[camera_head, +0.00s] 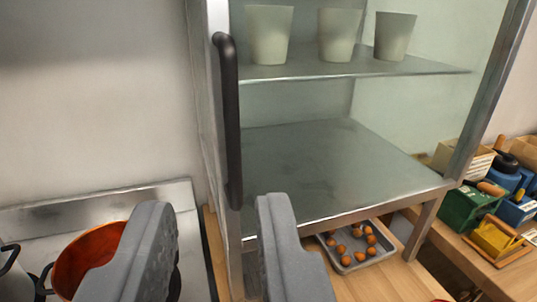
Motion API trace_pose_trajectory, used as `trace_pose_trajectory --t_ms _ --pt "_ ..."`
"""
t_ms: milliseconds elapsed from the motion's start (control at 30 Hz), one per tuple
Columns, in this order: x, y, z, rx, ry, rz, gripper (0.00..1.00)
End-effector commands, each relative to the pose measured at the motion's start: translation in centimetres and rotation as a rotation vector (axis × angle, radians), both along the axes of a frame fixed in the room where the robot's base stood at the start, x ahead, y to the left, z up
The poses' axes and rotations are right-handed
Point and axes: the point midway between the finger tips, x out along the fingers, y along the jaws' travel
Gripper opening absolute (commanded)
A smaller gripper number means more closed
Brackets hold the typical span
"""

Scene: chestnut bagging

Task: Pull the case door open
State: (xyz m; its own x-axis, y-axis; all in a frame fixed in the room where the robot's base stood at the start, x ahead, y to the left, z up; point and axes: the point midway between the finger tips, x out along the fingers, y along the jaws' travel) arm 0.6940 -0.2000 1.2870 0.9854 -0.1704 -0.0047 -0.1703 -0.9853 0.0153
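The case (455,182) is a metal-framed cabinet with clear panes, standing on legs on a wooden counter. Its door handle (230,120) is a long black upright bar at the case's left front edge. The door appears shut, though the clear pane is hard to make out. My gripper (213,202) is open and empty, below and in front of the handle. The handle's lower end shows between the two fingers, closer to the right one. I see no contact; the depth gap is unclear.
Several pale cups (338,36) stand on the case's upper shelf. A tray (366,262) of chestnuts sits under the case. An orange pot (88,258) is at lower left, partly hidden by the left finger. Boxes and a green container (466,208) stand at right.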

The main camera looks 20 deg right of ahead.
Motion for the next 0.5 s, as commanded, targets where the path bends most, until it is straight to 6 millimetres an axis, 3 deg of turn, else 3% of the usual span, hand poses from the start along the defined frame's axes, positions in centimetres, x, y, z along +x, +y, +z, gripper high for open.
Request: trace_pose_trajectory --t_ms 233,500 --pt "0.3 -0.7 -1.1 0.013 -0.006 0.012 0.25" --pt "3.3 -1.2 -1.0 0.013 -0.007 0.012 0.25"
